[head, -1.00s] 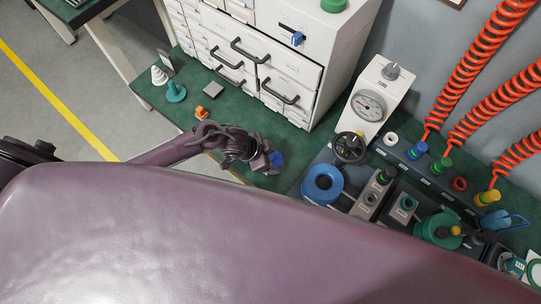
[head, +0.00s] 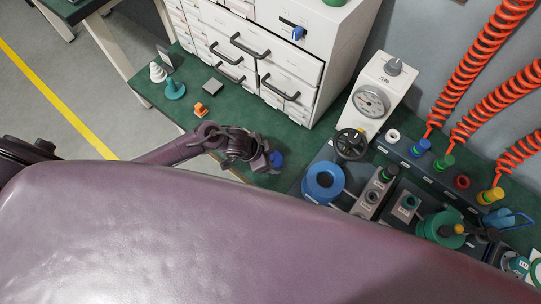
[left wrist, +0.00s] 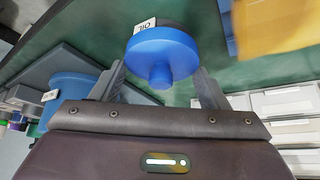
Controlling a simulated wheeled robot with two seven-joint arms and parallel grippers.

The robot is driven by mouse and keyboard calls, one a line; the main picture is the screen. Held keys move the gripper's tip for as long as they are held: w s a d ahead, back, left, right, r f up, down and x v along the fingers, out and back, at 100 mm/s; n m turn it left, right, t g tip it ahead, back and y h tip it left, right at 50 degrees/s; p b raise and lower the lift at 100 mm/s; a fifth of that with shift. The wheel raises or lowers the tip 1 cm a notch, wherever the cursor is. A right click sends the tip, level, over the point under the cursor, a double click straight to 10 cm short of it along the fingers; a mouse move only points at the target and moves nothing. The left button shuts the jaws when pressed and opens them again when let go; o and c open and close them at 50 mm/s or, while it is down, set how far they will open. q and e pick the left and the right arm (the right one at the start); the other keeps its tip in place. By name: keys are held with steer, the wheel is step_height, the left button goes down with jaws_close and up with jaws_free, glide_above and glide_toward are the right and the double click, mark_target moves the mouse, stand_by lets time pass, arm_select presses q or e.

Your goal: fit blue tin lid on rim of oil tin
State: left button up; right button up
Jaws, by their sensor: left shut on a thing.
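The blue tin lid (left wrist: 162,52) is a round disc with a knob facing the left wrist camera. My left gripper (left wrist: 160,84) is shut on it, with one grey finger on each side. In the head view, the lid (head: 276,159) shows at the tip of my left gripper (head: 264,160), over the green bench. In the wrist view, a white tag reading OIL (left wrist: 146,26) and a dark shape sit right behind the lid; the oil tin is mostly hidden. I cannot tell whether the lid touches its rim. My right gripper is not in view.
A blue ring-shaped part (head: 323,183) stands on the dark test station right of the gripper, near a black handwheel (head: 350,144). White drawers (head: 290,70) stand behind. An orange part (head: 201,110) and a teal cone (head: 174,90) are on the bench to the left.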

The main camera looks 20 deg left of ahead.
arm_select(q)
steer(key=shift+f, duration=0.35)
steer(key=o, duration=1)
step_height(320, 180, up, 7)
steer(key=p, duration=0.7)
steer(key=shift+r, duration=0.1)
